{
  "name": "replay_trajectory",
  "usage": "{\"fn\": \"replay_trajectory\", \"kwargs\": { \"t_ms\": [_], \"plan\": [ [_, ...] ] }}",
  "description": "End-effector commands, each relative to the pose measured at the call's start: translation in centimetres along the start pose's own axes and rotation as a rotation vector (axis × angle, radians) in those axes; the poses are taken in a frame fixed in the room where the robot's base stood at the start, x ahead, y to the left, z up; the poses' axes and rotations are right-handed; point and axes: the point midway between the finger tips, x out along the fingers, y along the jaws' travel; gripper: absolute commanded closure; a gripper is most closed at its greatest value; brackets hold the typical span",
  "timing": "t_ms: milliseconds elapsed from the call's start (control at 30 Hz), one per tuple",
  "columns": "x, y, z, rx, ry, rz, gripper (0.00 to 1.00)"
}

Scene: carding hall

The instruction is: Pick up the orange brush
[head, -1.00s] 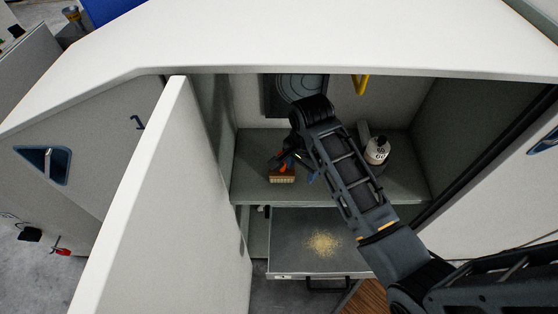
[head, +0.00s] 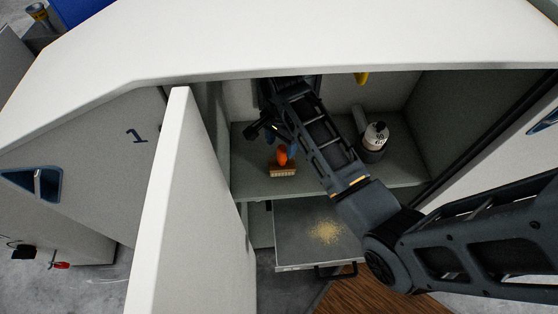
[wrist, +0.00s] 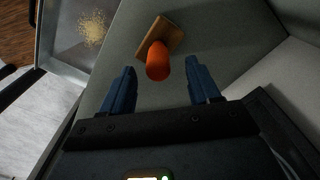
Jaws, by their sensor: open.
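The orange brush (head: 282,157) stands on the shelf inside the open cabinet, with its tan bristle block down and its orange handle up. In the wrist view the orange handle (wrist: 158,62) points toward the camera, between the lines of the two blue fingers and just beyond their tips. My gripper (wrist: 160,72) is open and empty. In the head view my gripper is behind and above the brush, partly hidden by my arm, with a blue finger just visible near the handle.
Below, a pulled-out tray (head: 290,240) holds yellowish dust. The open cabinet door (head: 172,210) stands at left, and the cabinet top overhangs the opening. A yellow item (head: 361,78) hangs at the back.

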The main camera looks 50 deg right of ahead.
Motion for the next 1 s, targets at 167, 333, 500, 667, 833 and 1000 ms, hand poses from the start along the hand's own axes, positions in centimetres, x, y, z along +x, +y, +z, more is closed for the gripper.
{"fn": "replay_trajectory", "kwargs": {
  "t_ms": [167,333,500,667,833,1000],
  "plan": [
    [1.8,0.1,-0.1,0.0,-0.001,0.001,0.39],
    [4.3,0.3,-0.3,0.0,-0.001,0.001,0.39],
    [5.8,0.3,-0.3,0.0,0.0,0.0,0.39],
    [6.0,0.3,-0.3,0.0,0.0,-0.002,0.39],
    [6.0,0.3,-0.3,0.0,0.0,-0.001,0.46],
    [6.0,0.3,-0.3,0.0,0.0,-0.001,0.63]
  ]
}}
